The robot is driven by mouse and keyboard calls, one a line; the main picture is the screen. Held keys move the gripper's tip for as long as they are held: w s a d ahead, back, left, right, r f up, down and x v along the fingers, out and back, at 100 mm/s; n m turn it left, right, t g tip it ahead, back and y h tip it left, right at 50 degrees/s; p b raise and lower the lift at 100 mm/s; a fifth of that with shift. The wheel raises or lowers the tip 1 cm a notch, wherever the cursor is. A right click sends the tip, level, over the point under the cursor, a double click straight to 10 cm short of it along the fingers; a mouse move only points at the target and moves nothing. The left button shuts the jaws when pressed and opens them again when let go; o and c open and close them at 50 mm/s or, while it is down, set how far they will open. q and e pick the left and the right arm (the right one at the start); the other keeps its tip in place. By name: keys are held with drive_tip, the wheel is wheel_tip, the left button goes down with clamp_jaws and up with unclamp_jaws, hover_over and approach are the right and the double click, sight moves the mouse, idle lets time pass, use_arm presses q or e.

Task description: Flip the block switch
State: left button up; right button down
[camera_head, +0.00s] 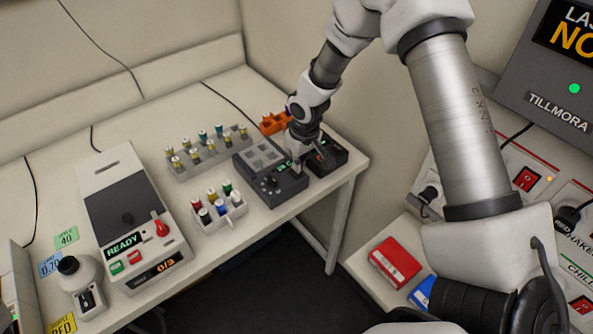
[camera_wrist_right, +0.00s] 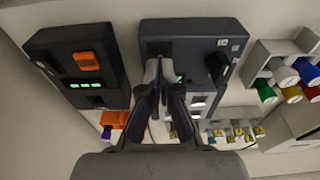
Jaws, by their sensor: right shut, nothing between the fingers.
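My right gripper (camera_head: 298,168) is shut and empty, pointing down at the front of a dark device (camera_head: 290,188) with pale square blocks on top and a black knob. In the right wrist view, the closed fingertips (camera_wrist_right: 158,66) are at this device's front panel (camera_wrist_right: 190,28), left of its knob (camera_wrist_right: 217,65). They cover part of the panel and a small green display. I cannot tell whether they touch it. Beside it stands a second dark device (camera_wrist_right: 47,38) with an orange rocker switch (camera_wrist_right: 86,61) and lit green indicators. No switch labelled as the block switch is readable. My left gripper is out of view.
A white rack of coloured-cap vials (camera_head: 222,216) and a longer vial rack (camera_head: 208,150) stand left of the dark devices. An orange holder (camera_head: 272,123) is behind. A white machine reading READY (camera_head: 135,215) stands further left. The table's front edge is close.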

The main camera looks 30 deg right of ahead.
drive_tip(key=shift+f+b, duration=0.6)
drive_tip(key=shift+f, duration=0.3)
drive_tip(key=shift+r, duration=0.1)
wheel_tip(320, 180, up, 7)
drive_tip(key=p, duration=0.6)
idle(0.5)
